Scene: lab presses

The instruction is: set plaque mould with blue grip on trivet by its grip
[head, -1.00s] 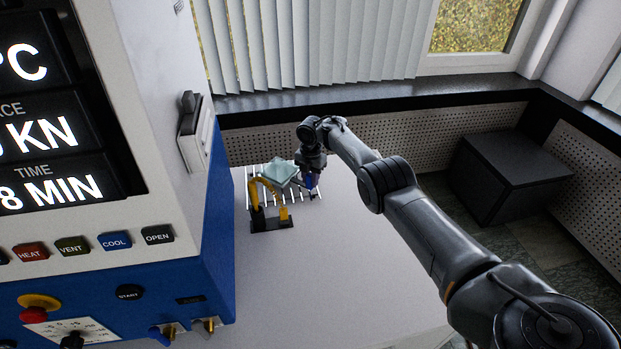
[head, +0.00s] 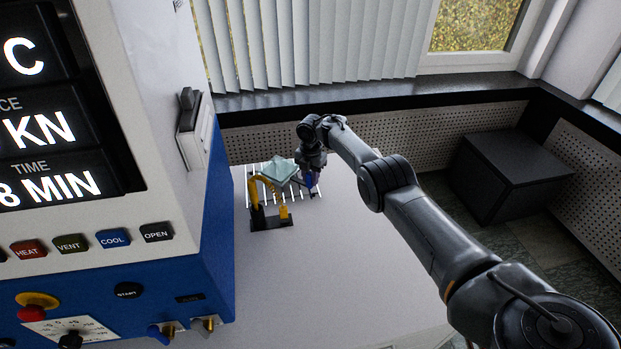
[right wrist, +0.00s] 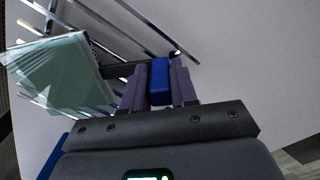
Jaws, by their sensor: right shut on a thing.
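The plaque mould (head: 279,169) is a pale green-glass square plate with a blue grip. It shows at the left in the right wrist view (right wrist: 58,75), with its blue grip (right wrist: 159,80) between the purple fingers. My right gripper (head: 311,182) is shut on that grip; its fingers also show in the right wrist view (right wrist: 160,88). The trivet (head: 258,194) is a rack of pale metal bars on the table, and the mould is over it. I cannot tell whether the mould touches the bars. My left gripper is not in view.
A small yellow arm-like device on a black base (head: 271,220) stands at the trivet's front edge, close to the mould. The blue and white press (head: 150,200) fills the left. The table (head: 300,280) is clear in front.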

